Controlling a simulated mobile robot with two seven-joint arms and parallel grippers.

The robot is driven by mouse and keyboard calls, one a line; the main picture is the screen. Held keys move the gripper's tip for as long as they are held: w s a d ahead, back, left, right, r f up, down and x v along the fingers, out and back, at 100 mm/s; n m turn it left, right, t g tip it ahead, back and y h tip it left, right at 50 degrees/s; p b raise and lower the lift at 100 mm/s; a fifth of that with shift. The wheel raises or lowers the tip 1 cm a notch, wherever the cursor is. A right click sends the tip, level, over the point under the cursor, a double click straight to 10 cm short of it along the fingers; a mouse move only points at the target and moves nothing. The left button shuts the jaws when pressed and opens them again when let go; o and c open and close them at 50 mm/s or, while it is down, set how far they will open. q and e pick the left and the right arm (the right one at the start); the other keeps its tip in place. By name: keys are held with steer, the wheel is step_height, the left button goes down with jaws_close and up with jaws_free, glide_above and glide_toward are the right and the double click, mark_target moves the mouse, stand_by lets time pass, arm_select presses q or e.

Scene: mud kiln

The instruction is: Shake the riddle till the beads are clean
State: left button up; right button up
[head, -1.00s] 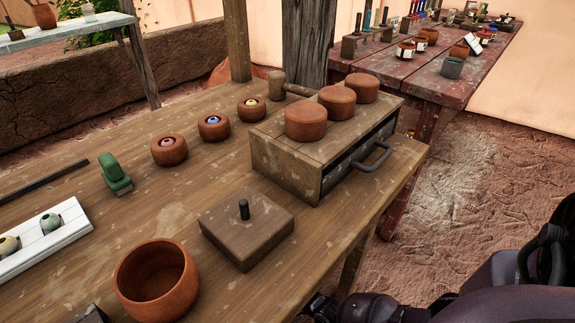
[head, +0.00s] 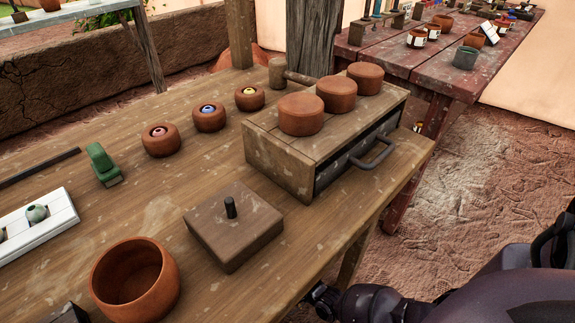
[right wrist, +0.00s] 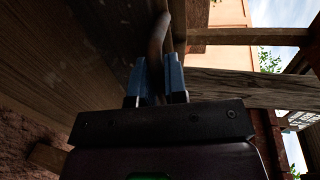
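I cannot pick out a riddle for certain. A wooden box (head: 275,160) with a drawer and a dark looped handle (head: 372,155) stands on the table. Small clay pots (head: 161,141) hold one coloured bead each: red, blue and yellow. A greenish bead (head: 37,213) sits in a white rack (head: 38,233) at the left edge. My right gripper (right wrist: 156,82) shows blue fingers a narrow gap apart, with a curved bar (right wrist: 157,45) seen between or beyond them; contact is unclear. In the head view my right arm is low, beyond the table's front edge. My left gripper is out of view.
A square wooden lid (head: 233,226) and an open clay bowl (head: 135,279) stand in front. A green tool (head: 103,164) lies left. A red table (head: 463,78) stands behind.

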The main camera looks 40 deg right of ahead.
steer(key=o, duration=0.4)
steer(key=shift+d, duration=0.35)
steer(key=shift+a, duration=0.1)
steer(key=shift+p+v, duration=1.2)
steer(key=shift+v, duration=4.25)
steer(key=shift+a, duration=0.15)
